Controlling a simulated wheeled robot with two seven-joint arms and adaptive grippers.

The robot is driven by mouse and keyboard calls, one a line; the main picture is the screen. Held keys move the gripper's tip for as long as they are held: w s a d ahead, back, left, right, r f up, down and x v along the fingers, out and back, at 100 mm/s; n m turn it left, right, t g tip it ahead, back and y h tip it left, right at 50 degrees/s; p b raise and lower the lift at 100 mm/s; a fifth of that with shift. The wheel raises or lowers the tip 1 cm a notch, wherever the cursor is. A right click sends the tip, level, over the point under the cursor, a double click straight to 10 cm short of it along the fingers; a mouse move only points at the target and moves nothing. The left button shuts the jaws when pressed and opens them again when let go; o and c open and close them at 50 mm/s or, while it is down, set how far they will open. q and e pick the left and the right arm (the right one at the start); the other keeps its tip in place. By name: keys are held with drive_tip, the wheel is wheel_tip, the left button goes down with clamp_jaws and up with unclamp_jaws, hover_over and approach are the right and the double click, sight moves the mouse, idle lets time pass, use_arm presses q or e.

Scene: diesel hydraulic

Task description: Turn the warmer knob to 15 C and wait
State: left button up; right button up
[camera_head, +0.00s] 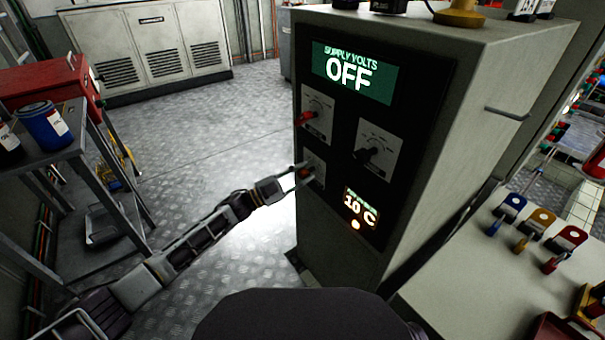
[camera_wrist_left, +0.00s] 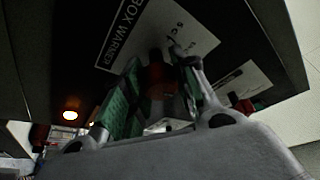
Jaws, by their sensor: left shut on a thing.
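The warmer knob (camera_head: 305,172) is a small reddish knob on a pale plate low on the left of the cabinet's dark front panel. My left gripper (camera_head: 302,175) is at this knob, its fingers shut on it. In the left wrist view the knob (camera_wrist_left: 158,76) is dark red-brown between the green-padded fingers (camera_wrist_left: 150,100), below a label plate reading "BOX WARMER" (camera_wrist_left: 135,30). The gripper partly hides the knob and its scale. The temperature display (camera_head: 361,207) reads 10 C, with a lit round lamp (camera_head: 355,225) under it. My right gripper is not in view.
The panel also has a "SUPPLY VOLTS OFF" screen (camera_head: 352,74), a red-handled knob (camera_head: 306,117) just above the warmer knob and a black knob (camera_head: 372,153) to the right. A shelf (camera_head: 75,150) stands at left. Open metal floor (camera_head: 215,130) lies between.

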use_arm(q)
drive_tip(key=shift+f+m+g, duration=0.1)
drive_tip(key=shift+m+g, duration=0.3)
drive_tip(key=shift+m, duration=0.4)
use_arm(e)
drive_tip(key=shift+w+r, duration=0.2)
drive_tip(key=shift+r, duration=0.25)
use_arm(q)
drive_tip(key=o, duration=1)
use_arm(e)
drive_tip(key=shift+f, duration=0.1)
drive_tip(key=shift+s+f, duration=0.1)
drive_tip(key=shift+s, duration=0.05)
use_arm(q)
drive_tip(key=shift+a, duration=0.1)
drive_tip(key=shift+v, duration=5.9)
